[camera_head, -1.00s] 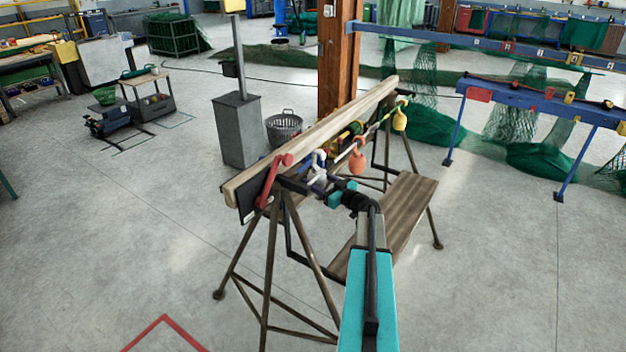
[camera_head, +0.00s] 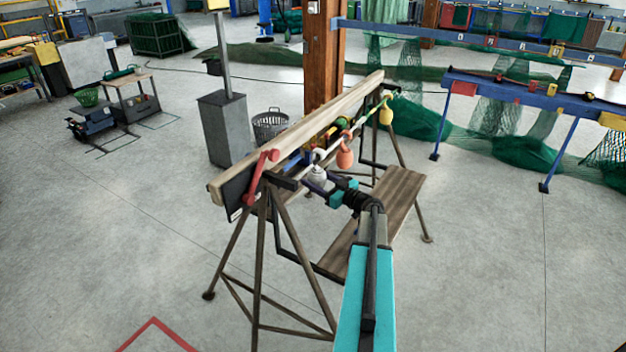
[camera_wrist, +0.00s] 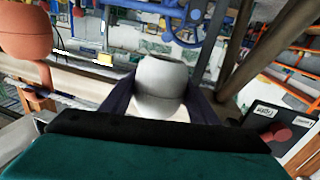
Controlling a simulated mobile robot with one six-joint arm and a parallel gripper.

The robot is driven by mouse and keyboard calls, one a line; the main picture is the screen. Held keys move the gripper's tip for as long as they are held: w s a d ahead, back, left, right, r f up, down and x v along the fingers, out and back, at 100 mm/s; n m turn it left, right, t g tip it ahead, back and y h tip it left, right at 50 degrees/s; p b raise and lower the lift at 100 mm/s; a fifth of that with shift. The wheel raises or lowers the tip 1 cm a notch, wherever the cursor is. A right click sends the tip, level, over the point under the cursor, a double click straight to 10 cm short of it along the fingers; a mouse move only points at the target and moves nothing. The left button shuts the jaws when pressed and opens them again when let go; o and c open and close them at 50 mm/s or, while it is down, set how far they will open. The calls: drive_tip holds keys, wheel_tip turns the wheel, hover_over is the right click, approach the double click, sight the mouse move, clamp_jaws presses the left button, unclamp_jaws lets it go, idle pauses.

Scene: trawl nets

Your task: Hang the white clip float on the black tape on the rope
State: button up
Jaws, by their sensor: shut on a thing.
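The white clip float (camera_head: 318,173) is between the fingers of my gripper (camera_head: 317,182), which is shut on it. In the wrist view the white float (camera_wrist: 160,88) stands roughly upright between the two dark fingers. Its pale hook shows just above it in the head view, close to the rope (camera_head: 362,125); I cannot tell whether it touches. The rope runs along the near side of the wooden beam (camera_head: 300,135). An orange float (camera_head: 345,158) and a yellow float (camera_head: 386,115) hang on it, right of my gripper. I cannot make out the black tape.
The beam rests on a metal trestle with a wooden shelf (camera_head: 385,215) under it. A red clamp (camera_head: 261,175) is at the beam's near end. A wooden post (camera_head: 322,60) and a grey box (camera_head: 225,128) stand behind.

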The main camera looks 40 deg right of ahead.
drive_tip(key=shift+f+b, duration=0.4)
drive_tip(key=shift+f, duration=0.95)
drive_tip(key=o, duration=1.4)
drive_tip(key=shift+c, duration=0.2)
drive_tip(key=shift+s, duration=0.1)
drive_tip(key=s+b, duration=0.4)
drive_tip(key=s, duration=0.9)
drive_tip(key=shift+s+d, duration=0.35)
drive_tip(key=shift+s, duration=0.1)
